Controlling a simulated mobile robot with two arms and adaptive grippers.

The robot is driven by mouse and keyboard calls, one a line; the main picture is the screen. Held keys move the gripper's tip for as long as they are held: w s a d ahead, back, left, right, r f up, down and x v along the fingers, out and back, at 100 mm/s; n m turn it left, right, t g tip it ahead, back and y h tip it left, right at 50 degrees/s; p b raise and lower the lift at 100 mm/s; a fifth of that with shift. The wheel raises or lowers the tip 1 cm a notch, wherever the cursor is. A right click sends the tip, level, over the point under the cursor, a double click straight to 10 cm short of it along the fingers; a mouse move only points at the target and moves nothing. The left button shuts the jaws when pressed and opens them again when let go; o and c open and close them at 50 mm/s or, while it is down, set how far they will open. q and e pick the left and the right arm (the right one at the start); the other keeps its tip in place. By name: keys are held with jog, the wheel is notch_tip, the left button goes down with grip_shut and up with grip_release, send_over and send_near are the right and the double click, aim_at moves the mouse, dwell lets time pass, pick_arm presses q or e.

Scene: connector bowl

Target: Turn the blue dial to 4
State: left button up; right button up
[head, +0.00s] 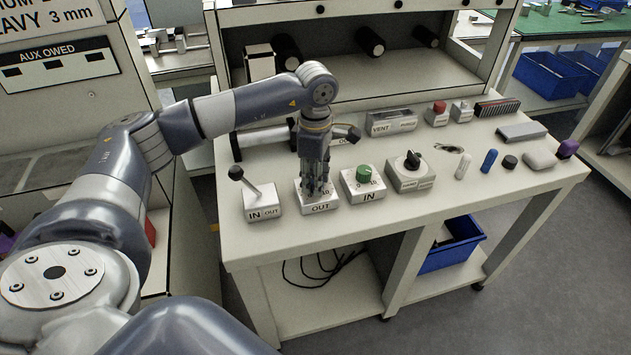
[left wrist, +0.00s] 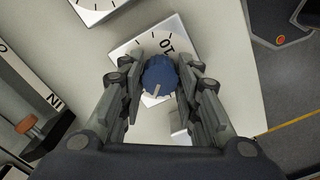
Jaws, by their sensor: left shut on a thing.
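The blue dial (left wrist: 160,76) sits on a white scale plate (left wrist: 128,50) in the left wrist view. A 10 is printed beside it, and a pale mark on the dial points toward the bottom of that picture, away from the 10. I cannot read the number at the mark. My left gripper (left wrist: 159,88) is shut on the dial, one finger on each side. In the head view my left gripper (head: 315,185) points down at the box marked OUT (head: 320,208) and hides the dial. My right gripper is not in view.
A lever box (head: 262,208) stands left of the OUT box. A green dial (head: 364,172) on an IN box and a black rotary knob (head: 412,159) stand to the right. Small loose parts, including a blue one (head: 489,161), lie farther right. The bench front is clear.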

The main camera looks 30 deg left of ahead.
pick_arm(q)
jog(key=shift+m+b, duration=0.5)
jog(key=shift+m, duration=1.1)
jog(key=o, duration=1.1)
jog(key=shift+c, duration=0.2)
jog(key=shift+r, duration=0.1)
notch_tip(320, 180, up, 12)
